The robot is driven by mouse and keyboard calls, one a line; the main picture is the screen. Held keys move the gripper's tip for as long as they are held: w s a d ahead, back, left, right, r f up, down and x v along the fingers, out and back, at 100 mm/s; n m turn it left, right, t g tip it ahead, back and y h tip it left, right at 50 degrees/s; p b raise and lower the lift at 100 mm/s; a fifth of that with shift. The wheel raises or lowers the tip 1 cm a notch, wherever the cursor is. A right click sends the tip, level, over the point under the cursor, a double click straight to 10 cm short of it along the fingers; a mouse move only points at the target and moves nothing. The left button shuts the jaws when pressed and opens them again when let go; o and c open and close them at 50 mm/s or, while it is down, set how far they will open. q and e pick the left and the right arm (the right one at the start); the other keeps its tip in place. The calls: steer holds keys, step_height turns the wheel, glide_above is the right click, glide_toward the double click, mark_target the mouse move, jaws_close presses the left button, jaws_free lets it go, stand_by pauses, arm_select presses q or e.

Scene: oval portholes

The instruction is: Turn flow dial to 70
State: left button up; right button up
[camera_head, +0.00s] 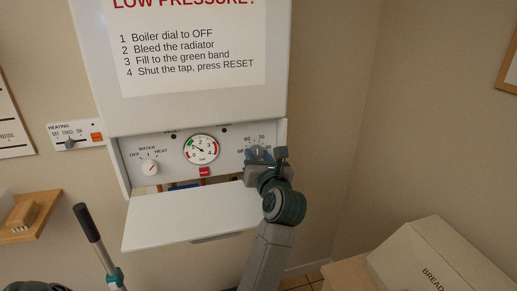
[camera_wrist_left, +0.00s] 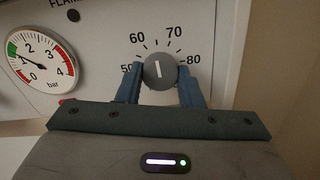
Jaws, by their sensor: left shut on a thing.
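The flow dial (camera_wrist_left: 159,71) is a round grey knob with a white line, on the white boiler panel. In the left wrist view its line stands nearly upright, pointing between the printed 60 and 70. My left gripper (camera_wrist_left: 160,78) is shut on the knob, one blue finger on each side. In the head view the left gripper (camera_head: 263,157) is at the panel's right end and covers most of the dial; only part of its scale shows. My right gripper is not in view.
Left of the dial are a pressure gauge (camera_head: 201,149), a red button (camera_head: 204,172) and a white selector knob (camera_head: 150,168). The lowered white flap (camera_head: 185,217) juts out below the panel. A bread box (camera_head: 440,262) stands at lower right.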

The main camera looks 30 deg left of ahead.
arm_select(q)
steer(key=m+p, duration=0.3)
steer(key=shift+r+p, duration=0.2)
steer(key=shift+p, duration=0.1)
steer(key=shift+f+m+p, duration=0.15)
steer(key=shift+m+p, duration=1.3)
steer(key=shift+m, duration=0.15)
steer(key=o, duration=1)
steer(key=shift+c, duration=0.2)
steer(key=shift+f, duration=0.1)
